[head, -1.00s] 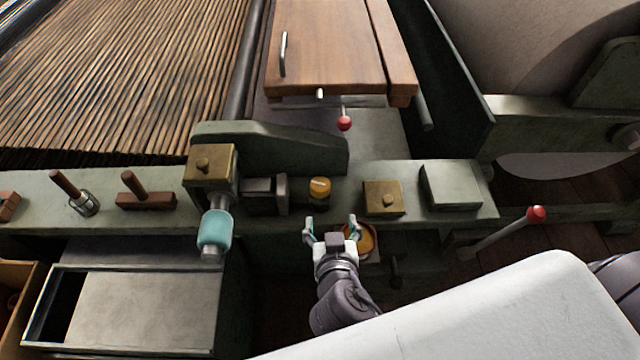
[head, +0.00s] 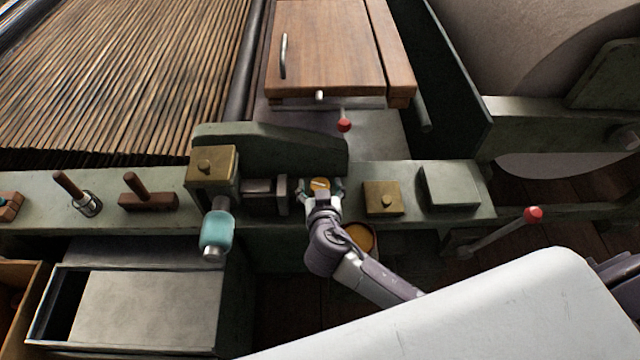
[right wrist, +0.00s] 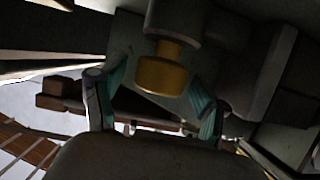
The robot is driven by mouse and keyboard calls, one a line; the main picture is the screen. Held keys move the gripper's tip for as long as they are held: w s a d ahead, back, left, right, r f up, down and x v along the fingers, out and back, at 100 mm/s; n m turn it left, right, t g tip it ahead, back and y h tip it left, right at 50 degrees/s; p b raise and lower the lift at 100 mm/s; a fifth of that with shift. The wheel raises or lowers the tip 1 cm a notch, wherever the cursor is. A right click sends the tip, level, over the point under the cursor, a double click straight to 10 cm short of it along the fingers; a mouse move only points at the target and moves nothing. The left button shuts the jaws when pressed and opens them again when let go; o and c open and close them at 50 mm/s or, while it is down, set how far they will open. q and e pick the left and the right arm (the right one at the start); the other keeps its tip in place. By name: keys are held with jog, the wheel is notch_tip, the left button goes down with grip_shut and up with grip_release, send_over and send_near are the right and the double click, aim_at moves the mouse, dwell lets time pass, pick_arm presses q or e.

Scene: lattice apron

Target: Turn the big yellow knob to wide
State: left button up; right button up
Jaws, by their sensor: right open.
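The yellow knob (head: 320,184) stands on the green bench rail, with a pale mark on its top. My right gripper (head: 321,187) is open, with one finger on each side of the knob. In the right wrist view the knob (right wrist: 162,76) shows between the two teal-padded fingers, with gaps visible on both sides. I see no clear contact. The gripper hides the knob's near side in the head view, and I cannot read a scale or setting. My left gripper is not in view.
A brass block (head: 382,198) and a grey-green block (head: 448,187) stand right of the knob. A dark metal block (head: 264,194) is close on its left. An orange round thing (head: 360,237) sits below the rail. A red-tipped lever (head: 534,213) stands at right.

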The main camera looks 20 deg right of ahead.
jog(key=shift+w, duration=0.15)
jog(key=shift+c, duration=0.2)
jog(key=c, duration=1.1)
jog(key=shift+c, duration=0.2)
